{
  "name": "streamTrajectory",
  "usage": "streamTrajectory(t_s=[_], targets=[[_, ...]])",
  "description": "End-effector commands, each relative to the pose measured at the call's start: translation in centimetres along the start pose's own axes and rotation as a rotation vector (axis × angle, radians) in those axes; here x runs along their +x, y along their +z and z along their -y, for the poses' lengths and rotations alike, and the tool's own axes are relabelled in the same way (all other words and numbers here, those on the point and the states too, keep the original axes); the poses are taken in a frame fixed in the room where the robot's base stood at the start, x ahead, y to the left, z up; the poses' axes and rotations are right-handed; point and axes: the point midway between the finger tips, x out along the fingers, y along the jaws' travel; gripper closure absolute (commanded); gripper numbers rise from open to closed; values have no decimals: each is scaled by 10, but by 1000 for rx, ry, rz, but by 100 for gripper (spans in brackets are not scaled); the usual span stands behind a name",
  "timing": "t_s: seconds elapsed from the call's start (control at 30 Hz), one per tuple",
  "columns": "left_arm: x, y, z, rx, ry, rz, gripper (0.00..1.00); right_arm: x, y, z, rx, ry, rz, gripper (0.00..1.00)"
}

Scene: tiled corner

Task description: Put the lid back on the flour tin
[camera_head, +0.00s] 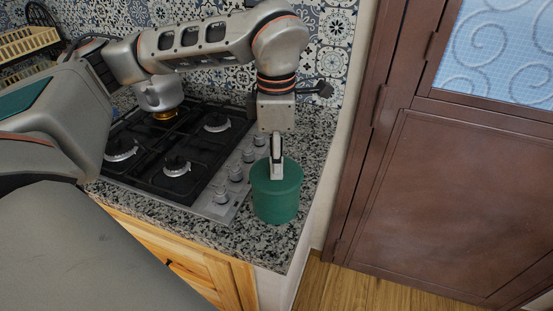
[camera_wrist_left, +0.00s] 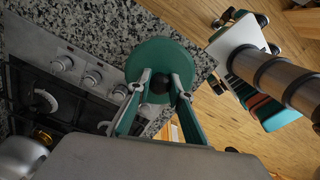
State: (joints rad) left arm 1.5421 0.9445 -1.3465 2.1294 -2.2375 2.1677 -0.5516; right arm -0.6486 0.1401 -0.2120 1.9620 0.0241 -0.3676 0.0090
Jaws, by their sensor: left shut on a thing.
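The green flour tin (camera_head: 276,200) stands upright on the granite counter, right of the stove. Its round green lid (camera_head: 290,172) is at the top of the tin; I see no gap between them in the head view. My left gripper (camera_head: 277,176) points down from above and is shut on the lid's dark knob. In the left wrist view the lid (camera_wrist_left: 160,58) shows as a green disc, with the fingertips (camera_wrist_left: 160,84) on either side of the knob. The lid hides the tin's opening. My right gripper is not in view.
The gas stove (camera_head: 180,150) with its knobs lies left of the tin. The counter (camera_head: 315,150) ends close by on the right and at the front. A brown door (camera_head: 450,200) stands to the right. Dish racks (camera_head: 28,42) sit at the far left.

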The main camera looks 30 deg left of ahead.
Motion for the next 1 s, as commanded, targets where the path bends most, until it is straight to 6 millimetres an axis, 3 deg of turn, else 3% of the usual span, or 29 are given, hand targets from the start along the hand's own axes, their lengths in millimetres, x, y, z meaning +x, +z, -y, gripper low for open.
streamTrajectory(t_s=[0.9,0.93,1.0], targets=[[3,0,0,0,0,-1,100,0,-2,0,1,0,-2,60],[3,0,0,0,0,-1,75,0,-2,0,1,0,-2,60],[3,0,0,0,0,0,60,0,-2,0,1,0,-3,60]])
